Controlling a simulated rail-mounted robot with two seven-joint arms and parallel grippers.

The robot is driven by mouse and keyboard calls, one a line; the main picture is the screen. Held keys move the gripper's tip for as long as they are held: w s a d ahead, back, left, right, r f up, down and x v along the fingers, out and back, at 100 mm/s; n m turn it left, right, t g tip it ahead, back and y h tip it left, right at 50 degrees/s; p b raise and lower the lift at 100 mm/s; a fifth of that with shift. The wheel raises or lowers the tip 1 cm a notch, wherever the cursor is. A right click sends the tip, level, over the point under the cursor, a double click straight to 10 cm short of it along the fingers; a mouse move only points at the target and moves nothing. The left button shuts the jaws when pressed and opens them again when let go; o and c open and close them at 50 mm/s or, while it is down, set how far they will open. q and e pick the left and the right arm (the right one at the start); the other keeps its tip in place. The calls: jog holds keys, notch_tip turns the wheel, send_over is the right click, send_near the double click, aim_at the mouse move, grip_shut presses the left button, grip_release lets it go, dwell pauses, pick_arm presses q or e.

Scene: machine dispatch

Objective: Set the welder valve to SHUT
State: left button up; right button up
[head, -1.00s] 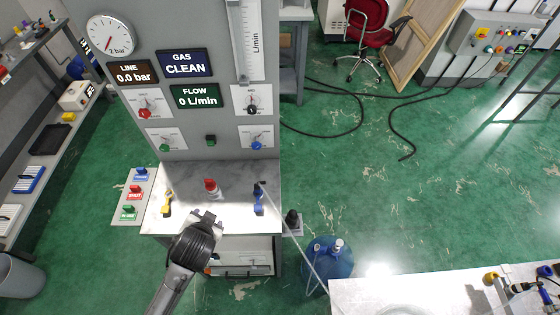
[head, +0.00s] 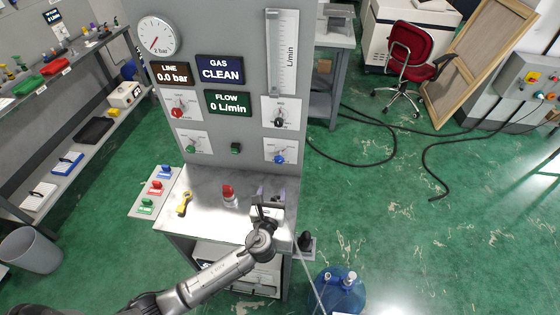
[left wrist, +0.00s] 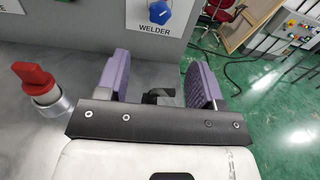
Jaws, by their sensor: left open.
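The blue welder knob (head: 279,158) is on a white plate at the lower right of the grey panel. In the left wrist view the blue knob (left wrist: 160,12) shows at the top edge with the word WELDER below it; the rest of its plate is cut off. My left gripper (head: 271,193) is over the right end of the metal shelf, below and apart from the knob. In the left wrist view its two purple fingers (left wrist: 158,80) are spread, with a small dark part (left wrist: 158,97) showing between them. I cannot tell what that part is. My right gripper is not in view.
A red-topped valve (head: 228,192) and a yellow lever (head: 184,202) stand on the metal shelf (head: 206,184). Red, black and green knobs share the panel. A blue jug (head: 340,292) stands on the floor.

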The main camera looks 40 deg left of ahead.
aim_at(279, 162)
pick_arm(q)
jog(key=x, duration=1.1)
jog(key=shift+w+a+b, duration=0.2)
jog(key=shift+w+b, duration=0.15)
jog(key=shift+b, duration=0.05)
jog(key=shift+x, duration=0.95)
jog(key=shift+c, duration=0.2)
jog(key=c, duration=0.9)
